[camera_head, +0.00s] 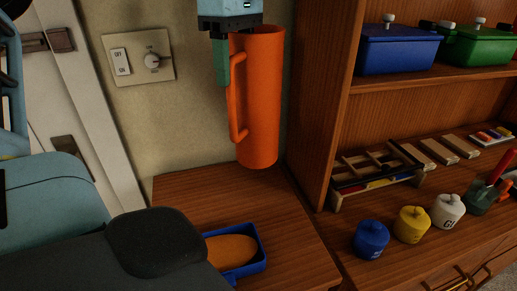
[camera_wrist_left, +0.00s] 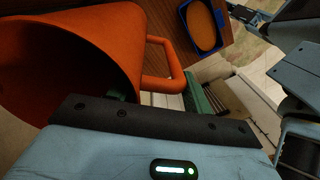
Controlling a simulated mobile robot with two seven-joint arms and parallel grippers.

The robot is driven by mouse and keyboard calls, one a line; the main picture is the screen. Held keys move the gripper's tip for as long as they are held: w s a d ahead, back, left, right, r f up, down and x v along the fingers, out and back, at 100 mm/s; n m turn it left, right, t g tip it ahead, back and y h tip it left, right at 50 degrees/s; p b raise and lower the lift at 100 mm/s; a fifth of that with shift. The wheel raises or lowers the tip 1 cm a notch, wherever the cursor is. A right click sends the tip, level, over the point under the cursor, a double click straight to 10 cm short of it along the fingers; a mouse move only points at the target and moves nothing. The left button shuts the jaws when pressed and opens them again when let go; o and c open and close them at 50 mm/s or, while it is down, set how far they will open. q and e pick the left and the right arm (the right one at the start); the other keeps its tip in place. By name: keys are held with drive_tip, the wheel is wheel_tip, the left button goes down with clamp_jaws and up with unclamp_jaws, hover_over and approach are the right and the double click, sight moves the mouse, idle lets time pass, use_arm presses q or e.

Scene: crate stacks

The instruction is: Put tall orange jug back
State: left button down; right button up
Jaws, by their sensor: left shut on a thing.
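The tall orange jug (camera_head: 259,100) hangs upright in front of the wall, over the back of the low wooden surface (camera_head: 185,190). Whether its base touches that surface is hard to tell. My left gripper (camera_head: 222,72) is at its upper left, with green fingers by the handle. In the left wrist view, the jug (camera_wrist_left: 75,50) shows its open mouth, and the fingers of the gripper (camera_wrist_left: 155,95) lie on either side of the handle. The gripper is shut on the jug; the exact contact is partly hidden. My right gripper is not in view.
A blue tray (camera_head: 263,262) with an orange oval inside stands at the front of the low surface. A wooden shelf (camera_head: 335,100) rises right of the jug, holding blue (camera_head: 398,50) and green bins, with small lidded pots (camera_head: 371,240) below. A switch plate (camera_head: 138,58) is on the wall.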

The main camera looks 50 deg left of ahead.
sight(236, 117)
use_arm(q)
drive_tip(key=shift+a+r, duration=0.1)
drive_tip(key=shift+s+f, duration=0.1)
drive_tip(key=shift+f, duration=0.1)
drive_tip(key=shift+f+p, duration=0.3)
drive_tip(key=shift+f, duration=4.65)
drive_tip(key=c, duration=0.6)
unclamp_jaws()
drive_tip(key=r, duration=1.2)
drive_tip(key=shift+w+a+r, duration=0.1)
drive_tip(key=shift+w, duration=0.25)
